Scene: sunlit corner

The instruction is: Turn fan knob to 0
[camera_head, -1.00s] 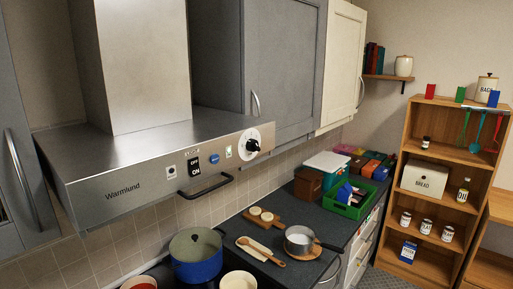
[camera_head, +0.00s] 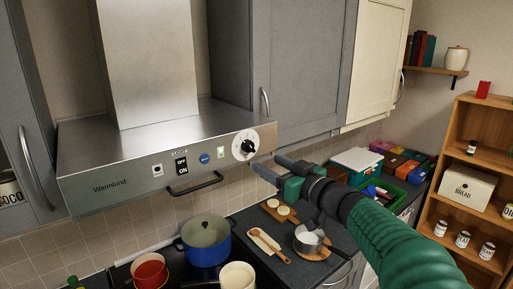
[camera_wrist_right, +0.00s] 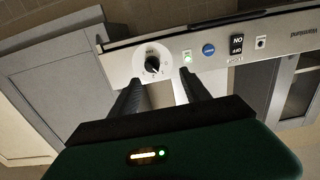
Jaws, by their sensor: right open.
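The fan knob (camera_head: 247,146) is a black dial on a white round plate at the right end of the steel range hood's (camera_head: 110,165) front panel. It also shows in the right wrist view (camera_wrist_right: 152,65), seen upside down, just beyond and between the fingertips. My right gripper (camera_head: 265,167) is open and empty, a little below and right of the knob in the head view, apart from it as far as I can tell. The number at the knob's pointer is too small to read. My left gripper is not in view.
A black handle bar (camera_head: 195,188) sticks out below the panel, left of my gripper. Panel buttons include a blue one (camera_head: 204,158) and a black ON/OFF switch (camera_head: 181,166).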

